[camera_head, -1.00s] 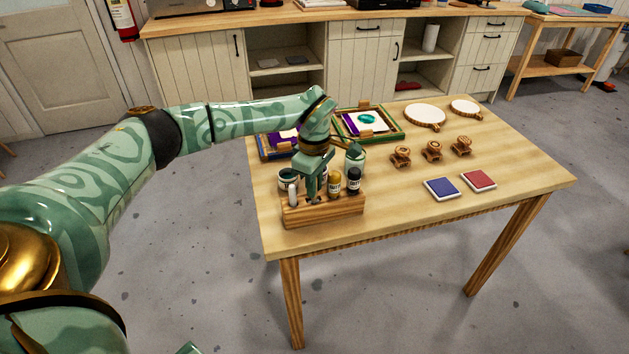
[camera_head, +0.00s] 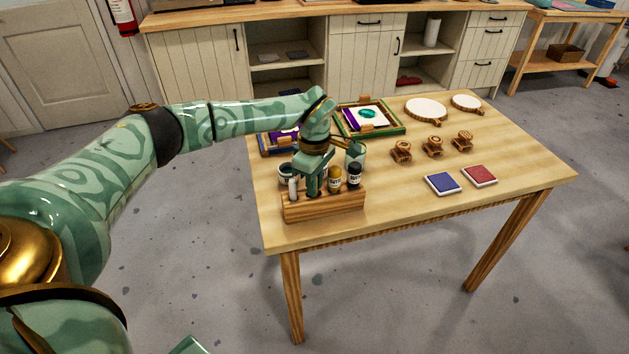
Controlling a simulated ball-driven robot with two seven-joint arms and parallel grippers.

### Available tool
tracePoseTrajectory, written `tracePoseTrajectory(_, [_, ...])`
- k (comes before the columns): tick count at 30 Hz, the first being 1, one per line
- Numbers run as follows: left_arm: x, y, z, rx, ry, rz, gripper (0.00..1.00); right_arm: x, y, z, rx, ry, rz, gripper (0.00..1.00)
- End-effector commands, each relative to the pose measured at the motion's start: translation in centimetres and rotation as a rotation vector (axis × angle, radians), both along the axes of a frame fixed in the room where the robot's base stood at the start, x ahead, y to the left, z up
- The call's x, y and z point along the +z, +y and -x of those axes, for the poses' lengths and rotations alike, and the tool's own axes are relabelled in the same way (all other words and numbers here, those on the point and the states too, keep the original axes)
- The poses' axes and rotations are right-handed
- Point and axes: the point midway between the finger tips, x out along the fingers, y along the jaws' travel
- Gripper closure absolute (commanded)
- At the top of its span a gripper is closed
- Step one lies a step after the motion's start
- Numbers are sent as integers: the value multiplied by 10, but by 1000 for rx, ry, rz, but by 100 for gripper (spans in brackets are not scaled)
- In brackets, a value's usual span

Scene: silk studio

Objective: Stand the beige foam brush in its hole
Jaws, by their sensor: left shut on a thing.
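My left gripper (camera_head: 312,190) points down over the wooden block (camera_head: 325,209) at the table's near left corner. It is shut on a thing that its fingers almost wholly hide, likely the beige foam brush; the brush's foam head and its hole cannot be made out. The fingertips are at the block's top, between a pale upright piece (camera_head: 293,187) at its left end and a yellow bottle (camera_head: 335,181). A dark bottle (camera_head: 354,176) stands at the right end. My right gripper is not in view.
Behind the block are a jar (camera_head: 286,171) and a greenish glass jar (camera_head: 357,155). Framed screens (camera_head: 368,118) lie farther back. Wooden stamps (camera_head: 433,146), a blue pad (camera_head: 443,184) and a red pad (camera_head: 480,176) are to the right. The table's near right is clear.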

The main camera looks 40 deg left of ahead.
Motion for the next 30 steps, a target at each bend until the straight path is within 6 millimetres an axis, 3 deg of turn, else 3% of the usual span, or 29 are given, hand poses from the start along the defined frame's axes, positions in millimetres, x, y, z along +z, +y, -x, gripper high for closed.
tracePoseTrajectory(5, [-2,0,0,0,0,0,99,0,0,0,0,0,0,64])
tracePoseTrajectory(6, [-3,0,0,0,0,0,82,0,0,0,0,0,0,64])
tracePoseTrajectory(9, [-3,0,0,0,0,0,59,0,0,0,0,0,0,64])
tracePoseTrajectory(20, [6,0,0,0,-2,0,59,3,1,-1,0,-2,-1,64])
tracePoseTrajectory(23, [24,0,-1,0,-5,1,59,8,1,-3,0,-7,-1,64])
tracePoseTrajectory(30, [90,0,-1,1,-7,-1,59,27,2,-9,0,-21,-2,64])
